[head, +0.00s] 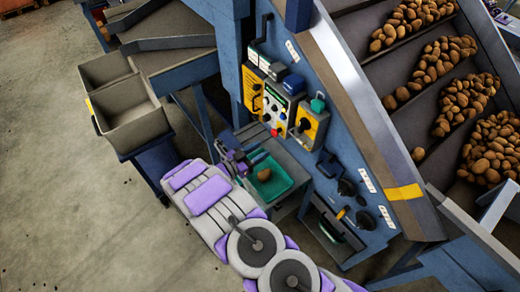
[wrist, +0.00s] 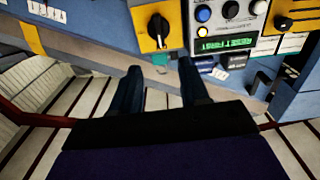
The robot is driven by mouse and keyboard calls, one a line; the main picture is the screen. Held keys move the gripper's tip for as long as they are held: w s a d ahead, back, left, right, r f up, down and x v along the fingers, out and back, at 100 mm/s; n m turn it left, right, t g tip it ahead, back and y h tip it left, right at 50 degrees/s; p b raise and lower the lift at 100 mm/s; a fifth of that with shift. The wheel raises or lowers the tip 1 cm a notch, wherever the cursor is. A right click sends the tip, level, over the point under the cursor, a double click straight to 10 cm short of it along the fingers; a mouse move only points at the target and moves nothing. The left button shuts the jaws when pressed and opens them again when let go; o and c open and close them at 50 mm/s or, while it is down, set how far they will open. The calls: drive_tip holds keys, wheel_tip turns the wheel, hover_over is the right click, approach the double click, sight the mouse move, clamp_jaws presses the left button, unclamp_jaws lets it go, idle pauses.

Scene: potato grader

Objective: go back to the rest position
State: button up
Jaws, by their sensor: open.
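My gripper (head: 230,152) is in front of the grader's blue side, beside a green tray, at the end of my purple and grey arm. In the wrist view its two dark fingers (wrist: 161,75) stand apart with nothing between them. A control panel (head: 278,107) is above and right of it in the head view. In the wrist view the panel appears upside down, with a yellow switch plate (wrist: 157,25), a black knob and a lit green display (wrist: 226,43) beyond the fingertips.
The green tray (head: 292,184) holds one brown potato (head: 264,174). Two grey bins (head: 133,130) stand at the left. Potatoes (head: 466,100) lie on the sloping conveyor at the right. Black hand tools (head: 347,187) hang on the blue side. Open concrete floor (head: 50,170) lies at the left.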

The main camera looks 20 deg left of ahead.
idle(0.3)
drive_tip(key=w+a+r+n+g+y+b, duration=0.15)
drive_tip(key=w+a+r+y, duration=0.25)
drive_tip(key=w+r+y, duration=0.65)
drive_tip(key=s+d+r+n+g+y+b, duration=0.3)
drive_tip(key=d+r+n+y, duration=0.15)
drive_tip(key=r, duration=0.25)
drive_tip(key=s+d+g+h+b, duration=0.1)
drive_tip(key=s+d+g, duration=0.2)
drive_tip(key=s+d, duration=0.7)
drive_tip(key=s+d+n+g+h+b, duration=0.1)
drive_tip(key=s+d+g, duration=0.3)
drive_tip(key=s+d, duration=0.6)
drive_tip(key=s+d+g+h+b, duration=0.1)
drive_tip(key=s+d+g, duration=0.3)
drive_tip(key=s+d, duration=0.6)
drive_tip(key=s+h, duration=0.1)
drive_tip(key=s, duration=1.2)
drive_tip(key=shift+s, duration=0.2)
drive_tip(key=shift+g, duration=0.25)
